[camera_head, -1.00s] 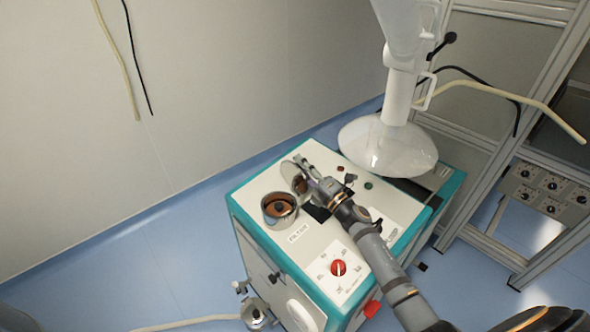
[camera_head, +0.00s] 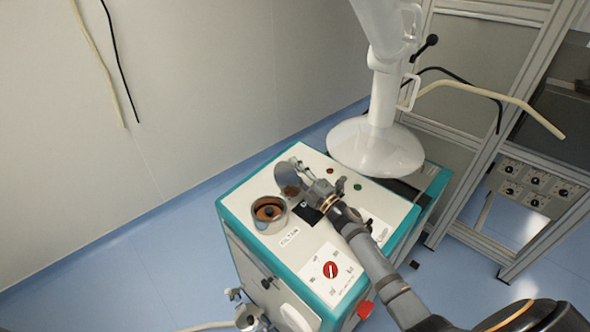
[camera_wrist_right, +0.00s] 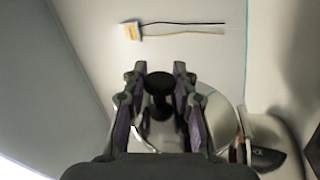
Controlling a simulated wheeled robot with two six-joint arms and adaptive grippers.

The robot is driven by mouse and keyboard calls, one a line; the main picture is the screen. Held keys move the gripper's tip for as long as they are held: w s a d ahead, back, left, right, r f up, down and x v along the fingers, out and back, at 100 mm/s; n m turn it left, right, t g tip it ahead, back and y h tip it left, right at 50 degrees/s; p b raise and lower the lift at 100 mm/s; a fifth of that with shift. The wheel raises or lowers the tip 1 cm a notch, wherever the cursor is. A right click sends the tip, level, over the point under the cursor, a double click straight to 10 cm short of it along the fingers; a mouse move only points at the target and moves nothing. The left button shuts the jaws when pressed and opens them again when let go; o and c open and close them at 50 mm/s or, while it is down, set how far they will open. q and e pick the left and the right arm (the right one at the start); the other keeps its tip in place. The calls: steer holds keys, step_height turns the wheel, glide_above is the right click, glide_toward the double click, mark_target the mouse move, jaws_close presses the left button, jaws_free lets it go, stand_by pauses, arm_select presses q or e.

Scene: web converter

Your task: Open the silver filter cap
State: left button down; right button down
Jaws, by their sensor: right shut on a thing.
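The silver filter cap (camera_head: 286,177) stands tilted up on the far side of the filter opening on the machine top. The round metal filter housing (camera_head: 269,217) is uncovered and shows a brown inside with a dark centre. My right gripper (camera_head: 308,178) reaches in from the lower right and is shut on the cap. In the right wrist view, a black knob (camera_wrist_right: 158,92) is between the two fingers of my right gripper (camera_wrist_right: 160,72), with the shiny cap disc (camera_wrist_right: 222,118) behind them. The finger contact is partly hidden in the head view. My left gripper is not in view.
The white machine (camera_head: 300,262) has teal edges and a red dial (camera_head: 330,270) in front. A large white funnel (camera_head: 375,150) stands at the back right of it. A metal frame (camera_head: 470,175) is farther right. Blue floor (camera_head: 130,265) is clear at left.

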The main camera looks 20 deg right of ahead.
steer(key=c, duration=1)
jaws_free()
steer(key=shift+s+d+f, duration=0.15)
steer(key=shift+s+f, duration=0.05)
steer(key=shift+s, duration=0.15)
steer(key=s+d, duration=0.1)
steer(key=s, duration=0.3)
steer(key=s+d, duration=0.2)
steer(key=s, duration=0.3)
steer(key=s+d, duration=0.1)
steer(key=s, duration=0.3)
steer(key=shift+s+d+f, duration=0.15)
steer(key=shift+d, duration=0.25)
